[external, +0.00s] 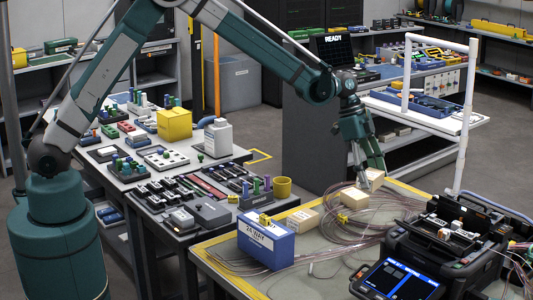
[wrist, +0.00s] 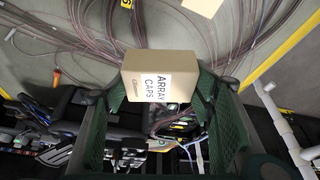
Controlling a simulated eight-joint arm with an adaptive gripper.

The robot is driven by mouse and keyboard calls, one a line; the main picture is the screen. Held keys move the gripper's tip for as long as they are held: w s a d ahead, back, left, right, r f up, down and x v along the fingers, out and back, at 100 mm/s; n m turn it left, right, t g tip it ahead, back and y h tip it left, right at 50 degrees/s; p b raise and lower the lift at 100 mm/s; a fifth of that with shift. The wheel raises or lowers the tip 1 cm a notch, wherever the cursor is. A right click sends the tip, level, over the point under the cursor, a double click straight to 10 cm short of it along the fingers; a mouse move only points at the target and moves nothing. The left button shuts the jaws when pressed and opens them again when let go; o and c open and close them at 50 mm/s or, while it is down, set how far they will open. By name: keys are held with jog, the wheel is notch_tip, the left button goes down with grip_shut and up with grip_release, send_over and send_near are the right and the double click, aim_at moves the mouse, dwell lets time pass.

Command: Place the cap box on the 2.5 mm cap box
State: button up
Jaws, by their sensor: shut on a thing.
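My gripper (external: 368,181) is shut on a tan cap box (external: 376,177) at the right end of the workbench. In the wrist view my gripper (wrist: 161,92) has its green fingers on either side of this box (wrist: 138,72), whose white label reads "ARRAY CAPS". Two more tan boxes rest on the bench in the external view, one (external: 354,198) close to the left of the gripper and one (external: 303,221) farther left. Part of a tan box (wrist: 203,5) shows at the top of the wrist view. I cannot read which one is the 2.5 mm cap box.
Thin looped cables (external: 330,241) lie over the bench around the boxes. A blue box (external: 266,246) stands front left. A black splicer (external: 445,238) with a lit screen (external: 397,281) stands front right. A white pipe frame (external: 467,120) rises behind right of the gripper.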

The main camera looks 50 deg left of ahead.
jog(key=w+a+r+n, duration=0.1)
jog(key=w+a, duration=0.3)
jog(key=a, duration=0.6)
jog(key=shift+w+a+r+n+t, duration=0.3)
jog(key=shift+w+a+r, duration=0.1)
jog(key=shift+r, duration=0.25)
jog(key=shift+d, duration=0.1)
send_over(359, 194)
jog(key=a, duration=0.1)
jog(key=shift+s+a+f, duration=0.1)
jog(key=shift+s+f, duration=0.05)
jog(key=shift+f, duration=1.45)
jog(key=shift+s+a+f, duration=0.1)
jog(key=shift+s+f, duration=0.05)
jog(key=shift+f, duration=1.4)
jog(key=shift+f, duration=1.9)
jog(key=shift+f+b, duration=0.1)
jog(key=shift+b, duration=0.25)
jog(key=o, duration=0.8)
jog(key=shift+o, duration=0.4)
